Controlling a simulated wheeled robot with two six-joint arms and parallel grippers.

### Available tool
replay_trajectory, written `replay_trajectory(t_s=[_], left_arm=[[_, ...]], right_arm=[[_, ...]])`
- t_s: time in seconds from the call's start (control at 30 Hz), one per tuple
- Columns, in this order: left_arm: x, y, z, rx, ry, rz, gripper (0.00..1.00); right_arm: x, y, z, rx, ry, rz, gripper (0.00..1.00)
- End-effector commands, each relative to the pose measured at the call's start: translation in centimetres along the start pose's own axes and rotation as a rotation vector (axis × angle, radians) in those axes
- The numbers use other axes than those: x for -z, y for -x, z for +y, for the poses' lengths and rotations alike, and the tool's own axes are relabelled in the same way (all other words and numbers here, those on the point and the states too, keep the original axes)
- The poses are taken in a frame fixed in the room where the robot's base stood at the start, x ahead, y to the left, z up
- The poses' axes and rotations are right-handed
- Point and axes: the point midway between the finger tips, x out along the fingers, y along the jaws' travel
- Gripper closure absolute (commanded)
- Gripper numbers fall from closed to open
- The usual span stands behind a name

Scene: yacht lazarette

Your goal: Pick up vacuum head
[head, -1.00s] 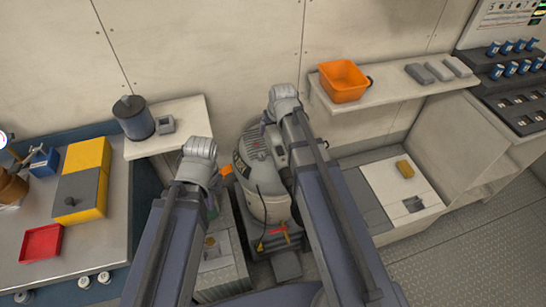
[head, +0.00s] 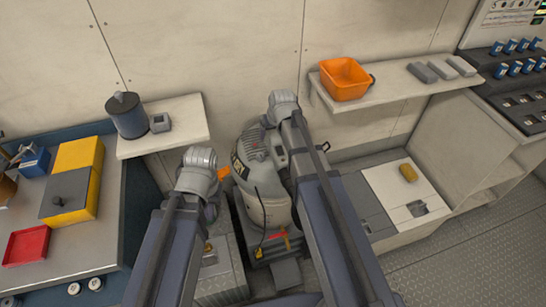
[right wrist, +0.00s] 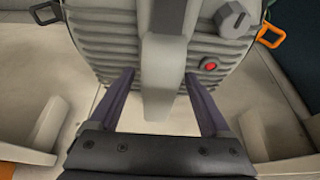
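The vacuum head (head: 252,150) is the grey, ribbed top of a machine at the centre of the head view, above a pale drum (head: 268,208).
A wall shelf (head: 400,92) with an orange bin (head: 345,78) is at right. A bench (head: 50,255) with a yellow box (head: 80,155) and red tray (head: 25,246) is at left. The floor (head: 470,255) at right is clear.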

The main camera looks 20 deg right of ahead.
Motion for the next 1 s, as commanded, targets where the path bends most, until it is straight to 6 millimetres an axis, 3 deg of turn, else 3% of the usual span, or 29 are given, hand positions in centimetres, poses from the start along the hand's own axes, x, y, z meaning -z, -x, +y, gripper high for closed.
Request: replay_trajectory(t_s=[0.07,0.7,1.0], left_arm=[[0.00,0.01,0.00,0.000,0.000,0.000,1.00],[0.00,0.00,0.00,0.000,0.000,0.000,1.00],[0.00,0.00,0.00,0.000,0.000,0.000,1.00]], right_arm=[[0.00,0.01,0.00,0.000,0.000,0.000,0.29],[-0.01,0.01,0.00,0.000,0.000,0.000,1.00],[-0.01,0.01,0.01,0.000,0.000,0.000,1.00]])
